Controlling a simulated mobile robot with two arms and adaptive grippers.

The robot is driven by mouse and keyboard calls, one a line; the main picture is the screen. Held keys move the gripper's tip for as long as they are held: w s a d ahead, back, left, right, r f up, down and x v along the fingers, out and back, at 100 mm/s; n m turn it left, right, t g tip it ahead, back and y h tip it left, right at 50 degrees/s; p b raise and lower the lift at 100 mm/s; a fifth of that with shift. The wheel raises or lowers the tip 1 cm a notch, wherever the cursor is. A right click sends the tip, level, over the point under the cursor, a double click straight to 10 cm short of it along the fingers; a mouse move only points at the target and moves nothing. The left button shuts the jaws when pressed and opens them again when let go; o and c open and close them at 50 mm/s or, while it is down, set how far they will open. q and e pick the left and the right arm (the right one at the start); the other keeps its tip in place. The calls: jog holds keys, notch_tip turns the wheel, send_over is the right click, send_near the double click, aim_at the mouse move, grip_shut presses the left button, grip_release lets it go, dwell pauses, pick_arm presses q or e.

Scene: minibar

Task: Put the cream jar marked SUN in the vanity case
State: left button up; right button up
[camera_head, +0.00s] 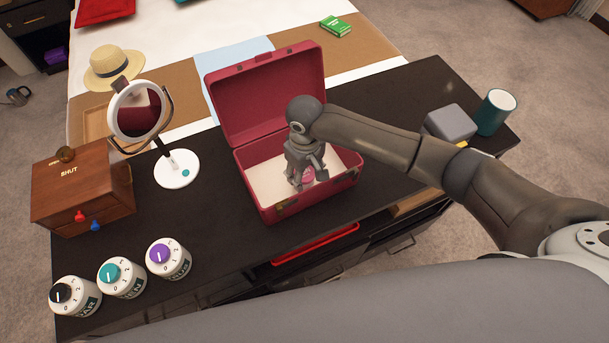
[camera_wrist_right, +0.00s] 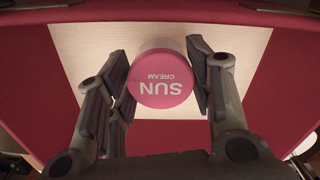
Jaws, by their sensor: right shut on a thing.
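The vanity case (camera_head: 269,211) is red with a cream floor and stands on the dark counter with its lid raised. My right gripper (camera_head: 307,183) reaches down inside it. In the right wrist view the cream jar (camera_wrist_right: 162,80) has a pink lid reading SUN CREAM and sits between the fingers of my right gripper (camera_wrist_right: 160,88), which is shut on it. The case floor shows behind the jar. In the head view only a bit of pink jar shows below the fingers; I cannot tell whether it touches the floor. My left gripper is not in view.
A round mirror (camera_head: 137,112) and a brown box marked SHUT (camera_head: 75,193) stand left of the case. Several dial-topped jars (camera_head: 122,277) line the front left edge. A grey block (camera_head: 450,123) and a teal cup (camera_head: 495,112) stand at the right.

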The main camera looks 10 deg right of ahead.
aim_at(305, 174)
notch_tip(305, 174, down, 2)
jog(key=shift+f, duration=0.1)
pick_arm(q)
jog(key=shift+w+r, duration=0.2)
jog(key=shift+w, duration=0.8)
pick_arm(e)
jog(key=shift+f, duration=0.15)
jog(key=o, duration=1)
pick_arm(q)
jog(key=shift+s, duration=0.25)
pick_arm(e)
jog(key=shift+o, duration=0.2)
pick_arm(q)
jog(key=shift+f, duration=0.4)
pick_arm(e)
notch_tip(305, 174, up, 12)
jog(key=shift+r, duration=0.1)
